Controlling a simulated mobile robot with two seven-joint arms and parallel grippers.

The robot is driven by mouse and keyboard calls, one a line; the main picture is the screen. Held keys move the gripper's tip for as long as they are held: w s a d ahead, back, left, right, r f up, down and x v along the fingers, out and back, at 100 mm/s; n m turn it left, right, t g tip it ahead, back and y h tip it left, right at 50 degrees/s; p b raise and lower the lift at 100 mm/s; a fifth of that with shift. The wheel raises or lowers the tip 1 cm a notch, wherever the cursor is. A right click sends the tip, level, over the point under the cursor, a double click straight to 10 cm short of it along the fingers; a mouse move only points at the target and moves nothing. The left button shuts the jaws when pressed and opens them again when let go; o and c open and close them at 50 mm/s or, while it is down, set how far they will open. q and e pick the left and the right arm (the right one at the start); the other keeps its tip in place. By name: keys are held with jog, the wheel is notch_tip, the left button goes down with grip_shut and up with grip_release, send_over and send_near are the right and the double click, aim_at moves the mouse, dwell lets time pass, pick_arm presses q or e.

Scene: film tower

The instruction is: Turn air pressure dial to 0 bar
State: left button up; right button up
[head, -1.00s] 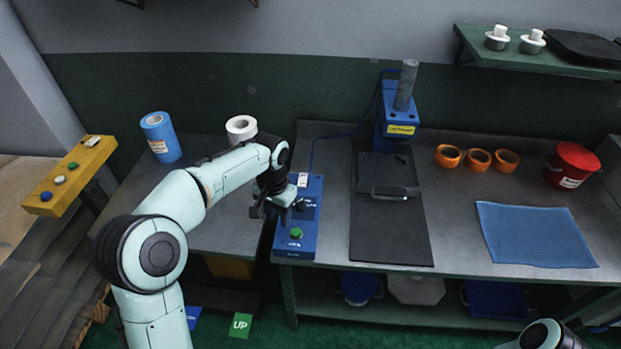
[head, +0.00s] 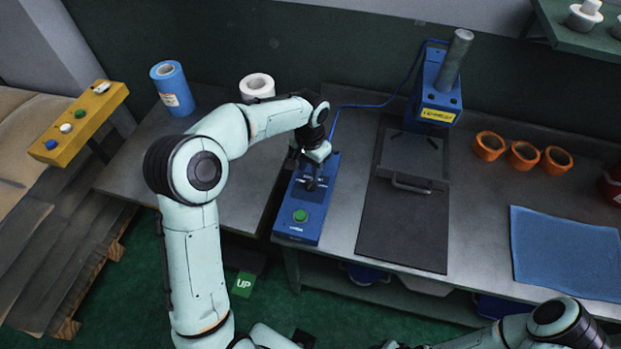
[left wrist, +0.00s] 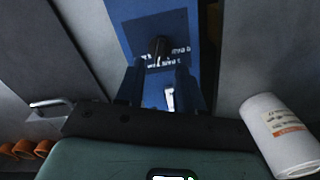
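The blue control box (head: 302,226) stands on the bench's left part, with a green button (head: 300,215) at its front end. The dial is a small dark knob (left wrist: 158,47) on a dark label panel with white markings, too small to read. My left gripper (head: 313,172) is above the box's middle and hides part of it in the head view. In the left wrist view my left gripper (left wrist: 158,82) has its two fingers apart, with the knob just beyond the tips and nothing held. I cannot tell whether they touch it. My right gripper is out of view.
The dark press plate with a handle (head: 412,186) lies right of the box, before the blue press (head: 436,95). Orange rings (head: 523,155) and a blue cloth (head: 565,250) lie further right. A white roll (head: 257,87) and a blue roll (head: 172,88) stand behind left.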

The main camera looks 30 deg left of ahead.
aim_at(310, 181)
pick_arm(q)
notch_tip(310, 181, down, 6)
jog(key=shift+w+r, duration=0.1)
grip_shut()
